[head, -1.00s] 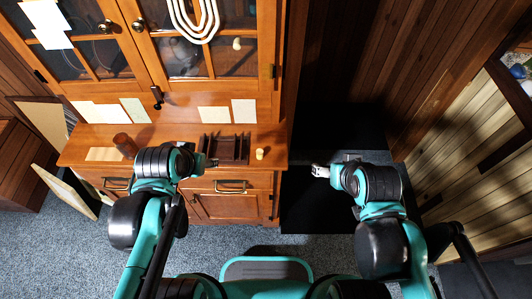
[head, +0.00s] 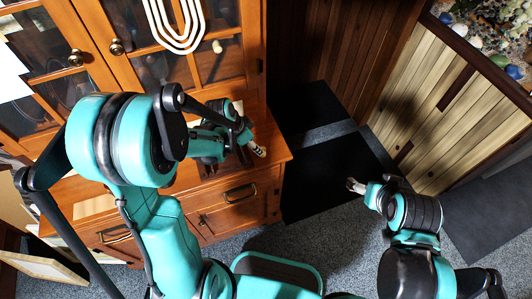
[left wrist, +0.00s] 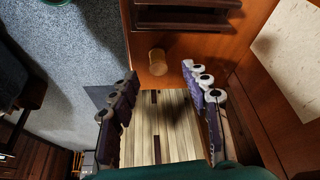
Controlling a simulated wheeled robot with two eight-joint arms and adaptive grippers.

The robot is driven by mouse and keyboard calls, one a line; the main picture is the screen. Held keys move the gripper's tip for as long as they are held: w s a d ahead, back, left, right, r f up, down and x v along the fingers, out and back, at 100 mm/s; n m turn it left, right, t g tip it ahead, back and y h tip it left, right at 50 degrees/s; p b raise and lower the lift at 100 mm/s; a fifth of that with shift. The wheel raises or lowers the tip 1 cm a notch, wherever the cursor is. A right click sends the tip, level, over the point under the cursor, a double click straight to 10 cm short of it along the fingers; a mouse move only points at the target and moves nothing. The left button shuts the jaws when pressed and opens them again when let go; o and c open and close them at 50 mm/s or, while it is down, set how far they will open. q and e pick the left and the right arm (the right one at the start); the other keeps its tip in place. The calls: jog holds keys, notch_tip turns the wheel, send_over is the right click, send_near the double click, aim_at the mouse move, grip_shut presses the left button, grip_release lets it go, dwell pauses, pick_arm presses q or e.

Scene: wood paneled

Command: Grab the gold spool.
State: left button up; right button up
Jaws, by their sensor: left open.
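In the head view my left gripper (head: 257,150) is over the right end of the cabinet top, and I cannot make out the spool there; the gripper and arm cover that area. My right gripper (head: 355,186) is away to the right over the dark floor, apart from the cabinet; its finger opening is too small to judge.
A dark wooden rack (left wrist: 185,14) stands on the cabinet top close to the spool. Glass cabinet doors (head: 150,60) rise behind the top. The top's right edge is near the spool. A black mat (head: 325,180) covers the floor right of the cabinet.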

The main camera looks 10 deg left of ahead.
pick_arm(q)
jog(key=shift+b+x, duration=0.3)
jog(key=shift+x, duration=0.7)
jog(key=b+x, duration=0.1)
jog(key=x, duration=0.1)
jog(key=b+x, duration=0.1)
jog(key=x, duration=0.1)
jog(key=shift+w+d+f, duration=0.15)
jog(key=shift+w+d, duration=0.15)
jog(key=shift+d, duration=0.15)
jog(key=shift+c, duration=0.6)
jog(key=c, duration=0.8)
